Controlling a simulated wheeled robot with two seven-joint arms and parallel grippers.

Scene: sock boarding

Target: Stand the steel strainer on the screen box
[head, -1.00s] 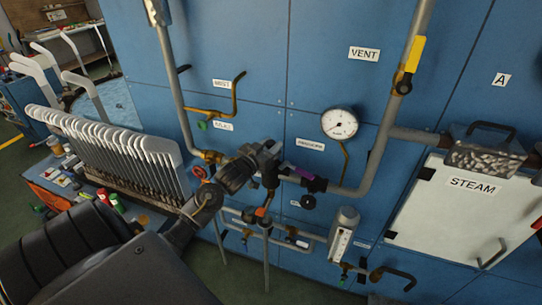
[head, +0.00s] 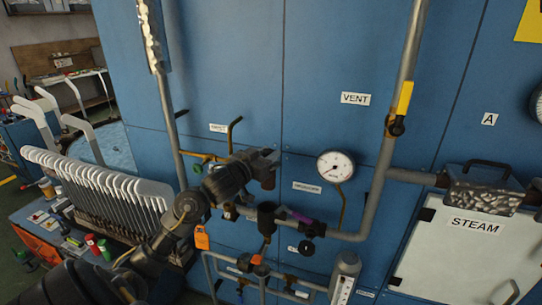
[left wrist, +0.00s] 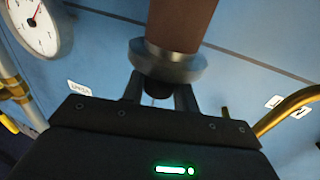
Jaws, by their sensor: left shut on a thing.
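My left gripper (head: 264,161) is in front of the blue panel, above an open dark cup (head: 266,215) on the pipework. It is shut on a part with a grey collar and a dark brown cylinder (left wrist: 182,22), which I take to be the strainer. In the head view this cylinder (head: 268,181) hangs just below the jaws, apart from the cup. A hammered-looking metal box (head: 485,193) with a black handle, likely the screen box, sits at the right above the STEAM door. My right gripper is out of view.
A round gauge (head: 335,166) and a pipe with a yellow-handled valve (head: 403,100) stand between the gripper and the metal box. Brass levers and thin pipes lie left of and below the gripper. A rack of white leg-shaped boards (head: 100,188) stands at the left.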

